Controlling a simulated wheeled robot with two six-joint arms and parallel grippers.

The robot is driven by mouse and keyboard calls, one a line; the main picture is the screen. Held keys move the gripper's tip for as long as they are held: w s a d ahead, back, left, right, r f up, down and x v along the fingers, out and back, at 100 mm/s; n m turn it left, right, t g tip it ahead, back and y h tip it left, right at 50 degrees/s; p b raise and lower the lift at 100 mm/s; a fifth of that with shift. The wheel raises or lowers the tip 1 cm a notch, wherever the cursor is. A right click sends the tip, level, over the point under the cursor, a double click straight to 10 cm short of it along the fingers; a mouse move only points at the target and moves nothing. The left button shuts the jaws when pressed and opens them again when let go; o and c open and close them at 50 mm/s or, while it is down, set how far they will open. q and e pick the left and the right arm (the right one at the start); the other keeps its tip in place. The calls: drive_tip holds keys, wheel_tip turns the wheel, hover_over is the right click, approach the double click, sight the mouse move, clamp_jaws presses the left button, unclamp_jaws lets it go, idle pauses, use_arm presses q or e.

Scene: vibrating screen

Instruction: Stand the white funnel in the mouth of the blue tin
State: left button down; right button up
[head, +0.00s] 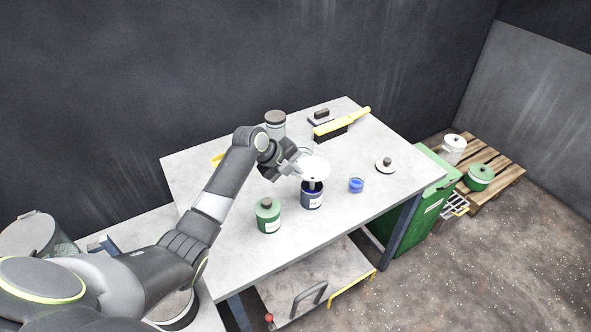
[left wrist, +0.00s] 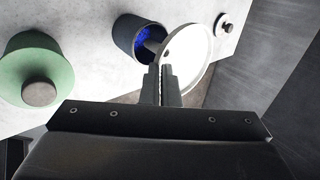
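The white funnel (head: 316,166) is over the blue tin (head: 312,198) on the table, wide side up, its stem pointing down at the tin's mouth. It also shows in the left wrist view (left wrist: 195,50), with its stem at the opening of the dark blue tin (left wrist: 128,38), which has blue contents. I cannot tell how far the stem is inside. My left gripper (head: 296,168) is at the funnel's left rim; in the left wrist view its fingers (left wrist: 163,72) are closed together on the rim. My right gripper is not in view.
A knobbed lid (head: 386,166) lies farther right. A grey canister (head: 275,120) and a yellow-handled brush (head: 342,123) are at the back.

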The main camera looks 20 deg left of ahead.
use_arm(q)
drive_tip(key=shift+f+b, duration=2.05)
drive_tip(key=shift+f, duration=0.55)
drive_tip(key=c, duration=2.1)
unclamp_jaws()
drive_tip(key=o, duration=0.5)
drive_tip(key=b+v, duration=0.2)
drive_tip(key=v, duration=1.5)
drive_tip(key=shift+r, duration=0.25)
